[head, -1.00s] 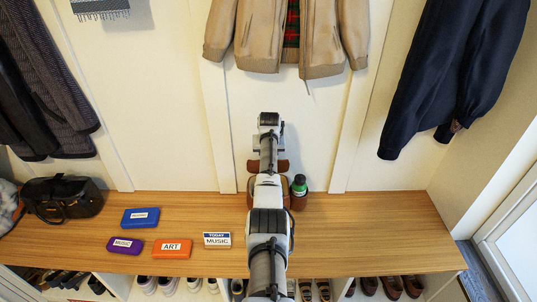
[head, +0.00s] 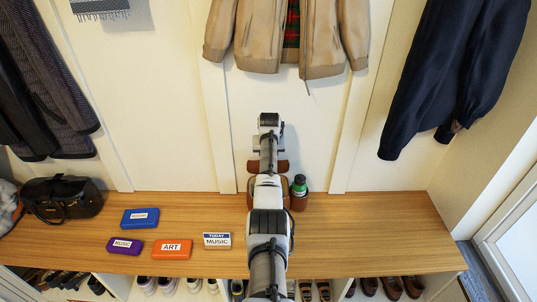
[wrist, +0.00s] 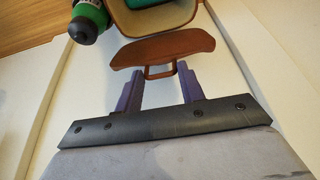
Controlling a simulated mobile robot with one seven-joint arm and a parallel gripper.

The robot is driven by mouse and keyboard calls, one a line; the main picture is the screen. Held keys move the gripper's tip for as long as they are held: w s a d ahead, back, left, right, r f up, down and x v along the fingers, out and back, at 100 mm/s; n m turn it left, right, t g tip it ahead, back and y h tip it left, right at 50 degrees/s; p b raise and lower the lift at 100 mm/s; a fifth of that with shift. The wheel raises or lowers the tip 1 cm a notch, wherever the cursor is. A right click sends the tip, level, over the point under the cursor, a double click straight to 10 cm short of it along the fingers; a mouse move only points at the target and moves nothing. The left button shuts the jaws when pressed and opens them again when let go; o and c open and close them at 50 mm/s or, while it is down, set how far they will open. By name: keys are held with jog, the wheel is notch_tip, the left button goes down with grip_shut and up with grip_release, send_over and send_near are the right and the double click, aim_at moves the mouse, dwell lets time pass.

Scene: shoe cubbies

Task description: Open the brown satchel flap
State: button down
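The brown satchel (head: 299,202) stands at the back of the wooden bench, mostly hidden behind my arm in the head view. In the wrist view its open mouth (wrist: 150,18) shows, with a teal thing inside. Its brown flap (wrist: 165,47) stands clear of the mouth and also shows in the head view (head: 283,167), raised above the body. A thin loop handle (wrist: 160,74) sticks out from the flap toward me. My gripper (wrist: 160,72) has its two purple fingers part-way apart, one at each side of this loop, seemingly pressed on it.
A dark bottle with a green band (head: 299,186) stands at the satchel's right. A black bag (head: 62,198) is far left. The bench's right end is clear.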

jog(key=c, duration=1.1)
grip_release()
jog(key=b+v, duration=0.2)
jog(key=v, duration=1.2)
